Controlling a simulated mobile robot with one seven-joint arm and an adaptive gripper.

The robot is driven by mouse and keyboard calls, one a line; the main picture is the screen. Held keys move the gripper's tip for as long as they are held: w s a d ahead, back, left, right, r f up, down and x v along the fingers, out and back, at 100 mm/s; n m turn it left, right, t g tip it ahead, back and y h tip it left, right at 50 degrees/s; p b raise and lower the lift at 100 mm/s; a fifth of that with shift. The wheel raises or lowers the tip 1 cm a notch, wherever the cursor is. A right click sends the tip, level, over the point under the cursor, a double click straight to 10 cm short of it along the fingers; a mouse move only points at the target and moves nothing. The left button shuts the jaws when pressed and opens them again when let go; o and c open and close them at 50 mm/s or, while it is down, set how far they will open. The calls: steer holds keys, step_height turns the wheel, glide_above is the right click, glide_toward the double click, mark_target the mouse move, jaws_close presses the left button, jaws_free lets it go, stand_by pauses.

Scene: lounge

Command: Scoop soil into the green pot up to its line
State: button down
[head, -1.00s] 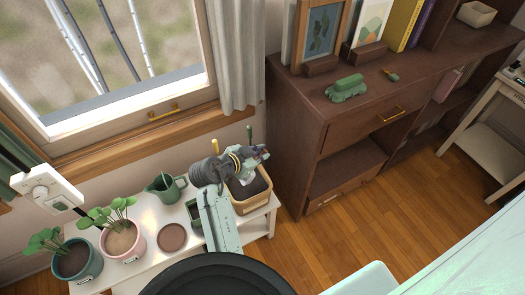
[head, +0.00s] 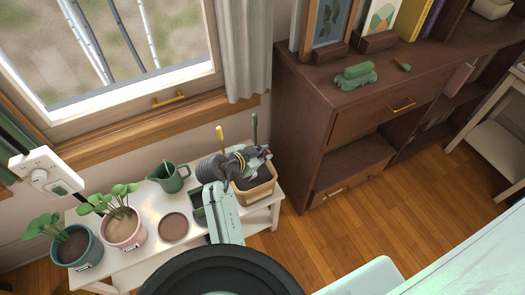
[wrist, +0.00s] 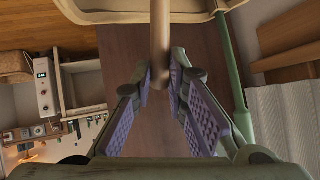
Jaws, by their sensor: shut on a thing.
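My gripper (head: 262,157) is over the wooden soil box (head: 256,194) at the right end of a low white bench. In the wrist view my gripper (wrist: 160,78) is shut on a tan wooden handle (wrist: 160,35); the handle's far end is out of view. Dark soil (head: 246,184) shows in the box, partly covered by my gripper. A small dark green pot (head: 198,207) stands left of the box, partly hidden by my arm; its line and contents cannot be made out. A larger green pot (head: 82,259) with a plant is at the far left.
A pink pot (head: 124,236) with a plant, a brown saucer (head: 174,227) and a green watering can (head: 170,180) stand on the bench (head: 150,262). Yellow (head: 220,134) and green (head: 254,127) handles rise behind the box. A dark cabinet (head: 292,140) stands close on the right.

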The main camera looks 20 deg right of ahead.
steer(key=shift+w+d+r+m+y+p, duration=0.1)
steer(key=shift+d+r+y+p, duration=0.35)
steer(key=shift+p, duration=0.4)
steer(key=shift+s+d+r+m+y+p, duration=0.15)
steer(key=shift+d+y+p, duration=0.1)
steer(key=shift+y+p, duration=0.5)
steer(key=shift+w+d+r+m+y+p, duration=0.15)
steer(key=shift+d+r+y+p, duration=0.2)
steer(key=shift+p, duration=0.65)
steer(key=shift+d+r+m+g+y+b, duration=0.2)
steer(key=shift+d+r+y, duration=0.8)
steer(key=shift+y, duration=0.35)
steer(key=shift+d+r+m+g+y+b, duration=0.2)
steer(key=shift+d+r+y, duration=0.7)
steer(key=shift+d+y, duration=0.3)
steer(key=shift+w+a+f, duration=0.1)
steer(key=shift+w+a, duration=0.05)
